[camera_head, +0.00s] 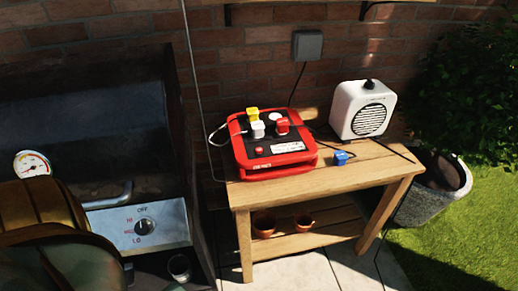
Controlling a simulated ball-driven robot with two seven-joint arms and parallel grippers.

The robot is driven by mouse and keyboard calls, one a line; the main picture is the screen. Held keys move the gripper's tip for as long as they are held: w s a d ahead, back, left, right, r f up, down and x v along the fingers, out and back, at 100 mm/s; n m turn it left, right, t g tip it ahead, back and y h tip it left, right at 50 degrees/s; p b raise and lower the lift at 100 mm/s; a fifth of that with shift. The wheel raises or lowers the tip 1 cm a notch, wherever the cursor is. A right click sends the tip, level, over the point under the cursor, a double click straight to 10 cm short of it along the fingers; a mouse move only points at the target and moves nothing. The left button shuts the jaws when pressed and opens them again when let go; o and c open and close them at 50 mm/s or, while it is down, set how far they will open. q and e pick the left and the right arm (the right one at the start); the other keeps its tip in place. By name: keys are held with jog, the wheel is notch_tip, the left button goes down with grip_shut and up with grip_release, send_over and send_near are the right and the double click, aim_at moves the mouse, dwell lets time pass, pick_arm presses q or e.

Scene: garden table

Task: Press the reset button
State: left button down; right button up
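A red power box (242,157) with a dark top sits on the wooden table. A small round red button (259,150) shows on the front left of its top. It may be the reset button; no label is readable there. A yellow plug (252,112), a white plug (257,130) and a red plug (282,126) stand on the box top. A round white piece (274,117) is behind them. A pale label (288,147) is at the front right. Neither of my grippers is in view.
A grill with a control knob (144,226) fills the left. The wooden table (330,178) has bare space at its front. A grey wall box (307,45) hangs above.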

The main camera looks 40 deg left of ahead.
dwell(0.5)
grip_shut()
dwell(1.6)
